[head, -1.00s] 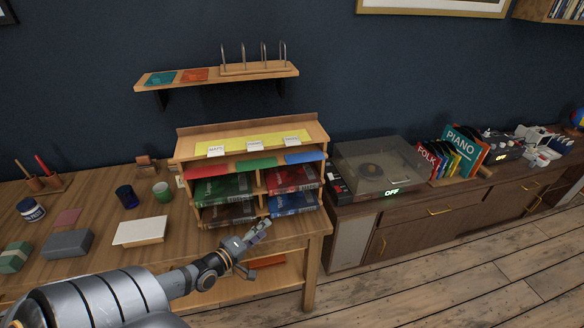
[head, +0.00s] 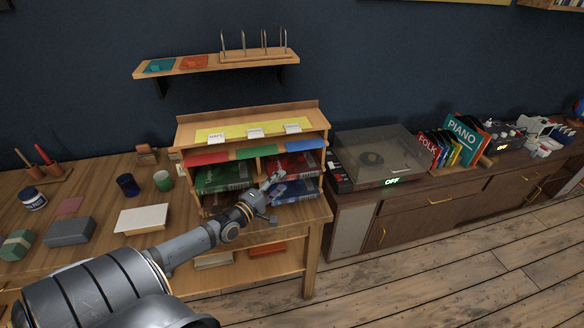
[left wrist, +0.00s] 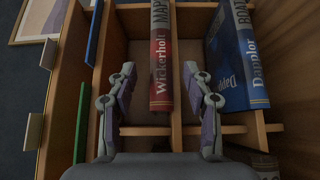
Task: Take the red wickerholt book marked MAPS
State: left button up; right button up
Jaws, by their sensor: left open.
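The red Wickerholt book marked MAPS (left wrist: 161,65) lies in a compartment of the wooden sorter, its spine facing my left wrist camera. In the head view the red book (head: 293,164) is in the upper right compartment, partly hidden by my gripper. My left gripper (head: 274,181) is at the front of that compartment. In the left wrist view the left gripper (left wrist: 159,70) is open, one finger on each side of the red spine, with gaps on both sides and nothing held. My right gripper is not in view.
A blue Dappler book (left wrist: 238,60) lies in the neighbouring compartment, below the red one in the head view. A green book (head: 222,178) fills the upper left compartment. Wooden dividers and shelf edges are close to the fingers.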

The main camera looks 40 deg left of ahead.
aim_at(292, 166)
pick_arm(q)
jog(key=w, duration=0.2)
jog(key=shift+w+f+b, duration=0.15)
jog(key=shift+w+b, duration=0.15)
jog(key=shift+b, duration=0.05)
jog(key=shift+s, duration=0.15)
jog(key=c, duration=0.3)
grip_shut()
